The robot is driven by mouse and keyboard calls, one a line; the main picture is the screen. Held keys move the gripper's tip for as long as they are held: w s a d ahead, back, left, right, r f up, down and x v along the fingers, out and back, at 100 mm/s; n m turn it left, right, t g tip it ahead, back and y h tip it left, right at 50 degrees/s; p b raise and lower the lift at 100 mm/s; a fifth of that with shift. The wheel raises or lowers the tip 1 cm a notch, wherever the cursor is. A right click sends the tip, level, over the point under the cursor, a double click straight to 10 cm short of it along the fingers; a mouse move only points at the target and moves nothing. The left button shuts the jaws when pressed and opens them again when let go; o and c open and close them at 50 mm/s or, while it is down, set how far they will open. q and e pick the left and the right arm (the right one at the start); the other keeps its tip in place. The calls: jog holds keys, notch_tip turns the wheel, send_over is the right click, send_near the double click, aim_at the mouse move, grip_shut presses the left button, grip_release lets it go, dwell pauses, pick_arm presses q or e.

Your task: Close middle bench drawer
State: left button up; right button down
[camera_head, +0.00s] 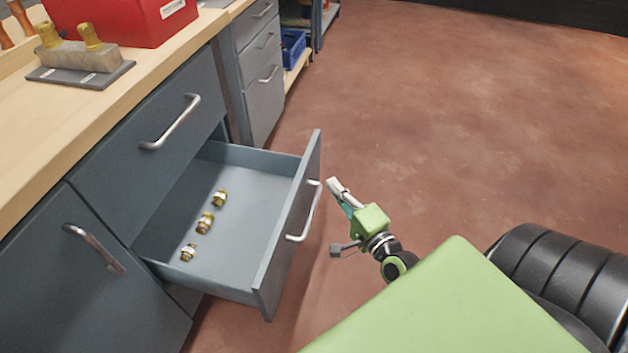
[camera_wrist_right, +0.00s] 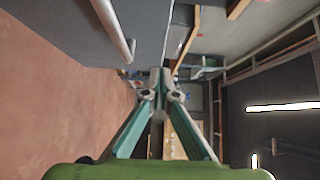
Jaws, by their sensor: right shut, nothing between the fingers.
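The middle bench drawer (camera_head: 240,222) is pulled out of the grey bench in the head view. Its front panel carries a silver bar handle (camera_head: 306,212). Several brass fittings (camera_head: 205,223) lie inside it. My right gripper (camera_head: 333,184) is shut and empty. It is just to the right of the drawer front, near the upper end of the handle, and appears apart from it. In the right wrist view the right gripper (camera_wrist_right: 160,80) has its fingertips together, and a handle bar (camera_wrist_right: 113,28) shows at the upper left. My left gripper is not in view.
A closed drawer (camera_head: 150,150) sits above the open one, and a cabinet door (camera_head: 75,280) is at lower left. On the wooden worktop (camera_head: 110,115) stand a red box (camera_head: 120,20) and a metal block with brass fittings (camera_head: 82,56). The reddish floor (camera_head: 450,120) to the right is clear.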

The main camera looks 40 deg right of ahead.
aim_at(306, 170)
jog(key=w, duration=0.1)
jog(key=w+a, duration=0.1)
jog(key=w, duration=0.1)
jog(key=w+a, duration=0.1)
jog(key=shift+w, duration=0.4)
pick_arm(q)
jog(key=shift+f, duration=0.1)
pick_arm(e)
jog(key=shift+w+a, duration=0.2)
jog(key=shift+w, duration=0.05)
jog(key=shift+w+a, duration=0.1)
jog(key=shift+w+a, duration=0.15)
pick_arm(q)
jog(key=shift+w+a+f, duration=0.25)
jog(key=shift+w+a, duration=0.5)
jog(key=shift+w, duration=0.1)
pick_arm(e)
jog(key=w+a, duration=1.6)
jog(key=w, duration=0.3)
jog(key=shift+w+a, duration=0.35)
jog(key=shift+a, duration=0.05)
jog(key=shift+f, duration=0.1)
